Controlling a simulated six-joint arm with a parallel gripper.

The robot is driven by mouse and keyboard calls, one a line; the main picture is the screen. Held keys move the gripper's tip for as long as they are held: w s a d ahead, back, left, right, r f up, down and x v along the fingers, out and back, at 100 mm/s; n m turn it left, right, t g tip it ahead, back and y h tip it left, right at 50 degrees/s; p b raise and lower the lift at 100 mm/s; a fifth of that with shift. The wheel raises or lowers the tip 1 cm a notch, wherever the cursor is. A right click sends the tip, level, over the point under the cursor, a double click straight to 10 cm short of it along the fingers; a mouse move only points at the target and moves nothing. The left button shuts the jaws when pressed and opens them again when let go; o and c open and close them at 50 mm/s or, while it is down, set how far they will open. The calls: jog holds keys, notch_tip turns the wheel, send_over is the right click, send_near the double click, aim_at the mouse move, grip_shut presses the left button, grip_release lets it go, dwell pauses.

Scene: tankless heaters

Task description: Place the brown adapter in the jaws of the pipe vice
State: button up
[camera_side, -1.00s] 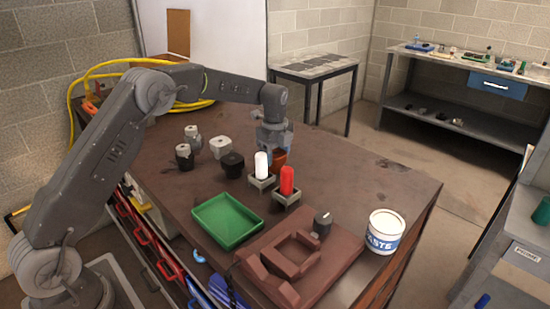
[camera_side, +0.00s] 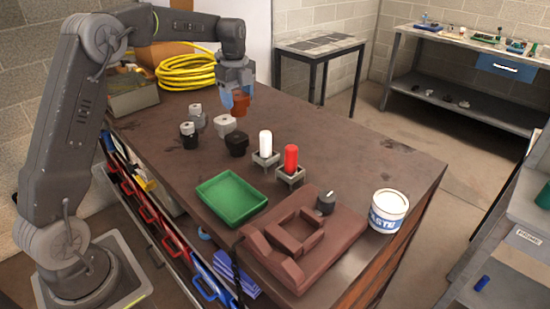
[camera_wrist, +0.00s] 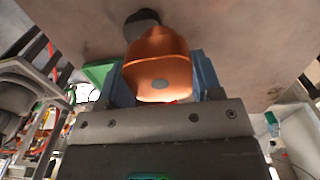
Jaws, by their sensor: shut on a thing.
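The brown adapter (camera_side: 241,106) is a copper-brown, rounded fitting. It hangs between the blue fingers of my gripper (camera_side: 236,97), above the back part of the workbench. What I take to be the pipe vice (camera_side: 333,222) is a reddish-brown block at the bench's front, with a squarish opening and a black knob (camera_side: 326,201). The vice opening looks empty, and my gripper is far from it.
A green tray (camera_side: 232,200) lies left of the vice. White (camera_side: 265,144) and red (camera_side: 291,158) cylinders stand in grey holders behind it. Grey, white and black fittings (camera_side: 237,144) stand near the gripper. A paste tub (camera_side: 388,211) is right of the vice. The right bench is mostly clear.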

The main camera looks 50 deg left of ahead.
jog(key=s+d+r, duration=0.2)
jog(key=s+d, duration=0.4)
jog(key=d, duration=0.5)
jog(key=s+d+r, duration=0.2)
jog(key=s+d, duration=0.5)
jog(key=d, duration=0.5)
jog(key=d+f, duration=0.2)
jog(key=d, duration=0.2)
jog(key=d+f, duration=0.3)
jog(key=d, duration=0.1)
jog(key=d+f, duration=0.2)
jog(key=d, duration=0.2)
jog(key=shift+s+f, duration=0.25)
jog(key=shift+f, duration=1.95)
jog(key=shift+f, duration=0.15)
jog(key=o, duration=1.3)
jog(key=shift+o, duration=0.2)
